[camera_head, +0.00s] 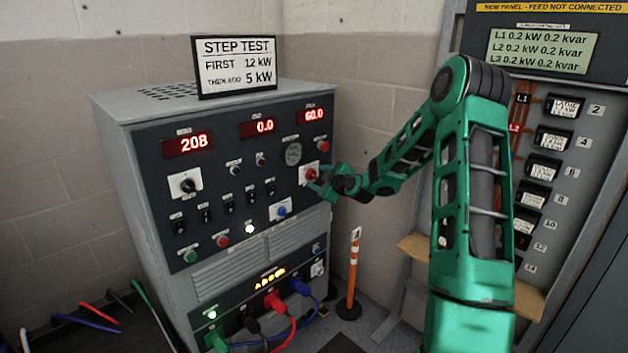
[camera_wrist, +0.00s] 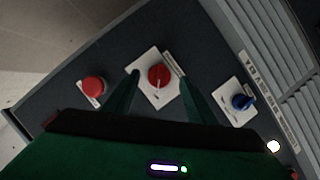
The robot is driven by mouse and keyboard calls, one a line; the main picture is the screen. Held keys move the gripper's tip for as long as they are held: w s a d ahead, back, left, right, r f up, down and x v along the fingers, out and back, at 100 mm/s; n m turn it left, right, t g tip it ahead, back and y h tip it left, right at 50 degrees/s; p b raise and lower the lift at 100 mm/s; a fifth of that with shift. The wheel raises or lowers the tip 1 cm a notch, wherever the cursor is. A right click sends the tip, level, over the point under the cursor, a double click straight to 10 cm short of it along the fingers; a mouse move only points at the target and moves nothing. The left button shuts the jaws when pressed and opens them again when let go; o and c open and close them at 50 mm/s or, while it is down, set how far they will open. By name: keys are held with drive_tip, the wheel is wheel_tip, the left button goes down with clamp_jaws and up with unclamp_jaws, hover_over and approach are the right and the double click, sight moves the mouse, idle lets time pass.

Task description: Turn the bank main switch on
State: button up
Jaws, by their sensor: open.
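A red rotary switch (camera_head: 310,174) on a white plate sits on the right side of the load bank's dark front panel (camera_head: 160,165). Its label is too small to read, so I cannot confirm that it is the bank main switch. In the wrist view the red switch (camera_wrist: 159,77) shows a pale pointer line. My gripper (camera_head: 318,179) is at the panel in front of this switch. In the wrist view its two open fingers (camera_wrist: 160,82) stand either side of the red knob, with gaps visible. Whether they touch the panel is unclear.
A red button (camera_wrist: 94,88) and a blue rotary switch (camera_wrist: 242,102) flank the red switch in the wrist view. Displays read 208, 0.0 and 60.0. Coloured cables (camera_head: 285,322) plug in below. An orange-white post (camera_head: 353,270) stands right, near the breaker panel (camera_head: 565,150).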

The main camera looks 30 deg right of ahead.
drive_tip(key=shift+x, duration=1.25)
drive_tip(key=shift+c, duration=0.6)
drive_tip(key=c, duration=0.9)
